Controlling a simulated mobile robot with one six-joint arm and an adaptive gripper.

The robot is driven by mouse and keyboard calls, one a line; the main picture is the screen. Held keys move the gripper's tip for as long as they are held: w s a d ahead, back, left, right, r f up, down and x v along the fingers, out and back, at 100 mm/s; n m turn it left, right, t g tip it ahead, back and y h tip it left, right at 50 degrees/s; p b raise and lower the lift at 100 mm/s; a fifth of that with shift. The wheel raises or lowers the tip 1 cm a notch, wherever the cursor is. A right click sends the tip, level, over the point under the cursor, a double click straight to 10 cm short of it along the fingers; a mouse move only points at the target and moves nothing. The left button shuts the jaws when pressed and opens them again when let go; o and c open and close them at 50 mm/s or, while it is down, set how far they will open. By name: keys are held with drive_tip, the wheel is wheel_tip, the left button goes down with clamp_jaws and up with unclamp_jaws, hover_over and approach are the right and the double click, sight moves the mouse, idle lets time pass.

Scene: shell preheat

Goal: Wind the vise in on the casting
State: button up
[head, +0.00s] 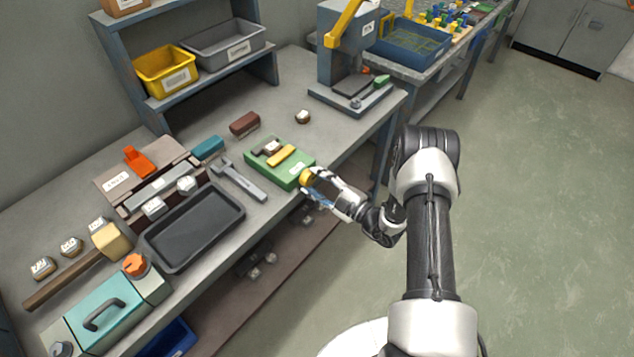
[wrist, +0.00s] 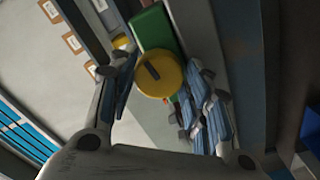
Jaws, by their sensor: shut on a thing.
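The green vise (head: 280,172) sits near the front edge of the bench. The small brown casting (head: 268,147), with a pale label, rests on it, behind a yellow bar (head: 281,156); I cannot tell whether the bar touches it. A round yellow knob (head: 306,177) is at the vise's front end. My gripper (head: 311,179) is shut on this knob. In the wrist view the knob (wrist: 160,72), with a dark slot mark, sits between my gripper's two fingers (wrist: 166,88), and the green vise body (wrist: 151,27) extends beyond it. The casting is not clear there.
A flat wrench-like tool (head: 238,180) and a black tray (head: 195,228) lie left of the vise. A dark red block (head: 244,123) and a teal block (head: 207,148) are behind it. A press (head: 350,75) stands at the back right. Bench space right of the vise is clear.

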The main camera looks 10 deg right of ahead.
drive_tip(key=o, duration=1.1)
drive_tip(key=shift+c, duration=0.2)
drive_tip(key=v, duration=1.2)
